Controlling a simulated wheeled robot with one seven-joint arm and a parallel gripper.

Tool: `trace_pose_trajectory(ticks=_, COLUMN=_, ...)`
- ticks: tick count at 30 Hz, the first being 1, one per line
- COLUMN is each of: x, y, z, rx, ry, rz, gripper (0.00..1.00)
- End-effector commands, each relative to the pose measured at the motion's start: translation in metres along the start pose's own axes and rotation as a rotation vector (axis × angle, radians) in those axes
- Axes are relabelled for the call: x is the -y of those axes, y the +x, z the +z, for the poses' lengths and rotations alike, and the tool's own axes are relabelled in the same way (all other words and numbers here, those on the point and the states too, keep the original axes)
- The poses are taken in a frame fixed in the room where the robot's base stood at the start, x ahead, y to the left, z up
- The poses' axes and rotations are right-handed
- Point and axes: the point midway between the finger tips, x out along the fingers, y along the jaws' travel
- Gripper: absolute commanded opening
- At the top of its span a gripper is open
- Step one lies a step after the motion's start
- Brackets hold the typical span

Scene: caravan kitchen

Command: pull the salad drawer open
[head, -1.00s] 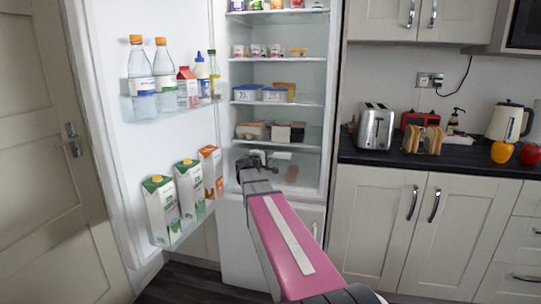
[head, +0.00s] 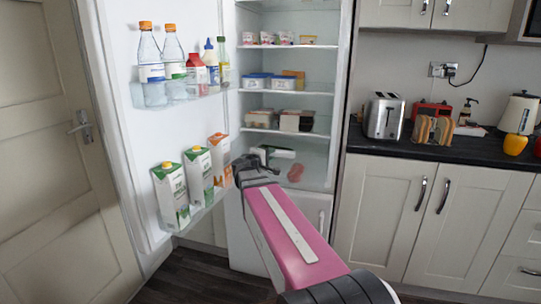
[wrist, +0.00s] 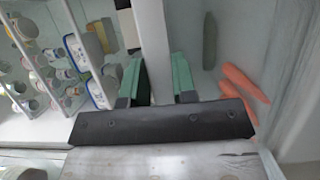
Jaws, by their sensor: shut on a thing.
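The salad drawer (head: 312,180) is the clear bin at the bottom of the open fridge. Carrots (head: 295,173) lie inside it. In the wrist view the carrots (wrist: 246,82) and a dark green cucumber (wrist: 209,42) show to the right of a pale bar. My gripper (head: 262,155) is at the left part of the drawer front. In the wrist view the green fingers of my gripper (wrist: 158,82) are shut on that pale bar (wrist: 153,40), which looks like the drawer's front edge or handle. My arm hides much of the drawer front in the head view.
The fridge door (head: 115,120) stands open at left. Its lower rack holds cartons (head: 171,195), close left of my gripper. Shelves with tubs (head: 270,82) are above the drawer. A counter (head: 440,150) with a toaster (head: 384,116) is at right. Dark floor (head: 190,270) is bare.

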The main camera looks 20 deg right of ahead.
Motion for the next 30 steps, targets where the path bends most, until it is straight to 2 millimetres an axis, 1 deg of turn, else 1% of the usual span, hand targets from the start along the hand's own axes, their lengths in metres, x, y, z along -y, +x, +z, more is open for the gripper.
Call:
trace_pose_trajectory(ticks=1, x=0.005, y=0.000, z=0.001, rx=0.002, ry=-0.001, rz=-0.014, gripper=0.00)
trace_pose_trajectory(ticks=4, x=0.005, y=0.000, z=0.001, rx=0.002, ry=-0.001, rz=-0.014, gripper=0.00)
trace_pose_trajectory(ticks=5, x=0.005, y=0.000, z=0.001, rx=0.002, ry=-0.001, rz=-0.014, gripper=0.35)
trace_pose_trajectory(ticks=6, x=0.005, y=0.001, z=0.001, rx=0.002, ry=-0.001, rz=-0.014, gripper=0.47)
trace_pose_trajectory(ticks=14, x=0.003, y=0.000, z=0.000, rx=0.001, ry=0.002, rz=-0.010, gripper=0.47)
trace_pose_trajectory(ticks=17, x=0.002, y=-0.004, z=0.000, rx=0.000, ry=0.003, rz=-0.009, gripper=0.47)
trace_pose_trajectory(ticks=20, x=0.002, y=-0.015, z=0.001, rx=0.000, ry=0.003, rz=-0.009, gripper=0.47)
trace_pose_trajectory(ticks=30, x=0.002, y=-0.077, z=0.001, rx=-0.002, ry=0.002, rz=-0.010, gripper=0.47)
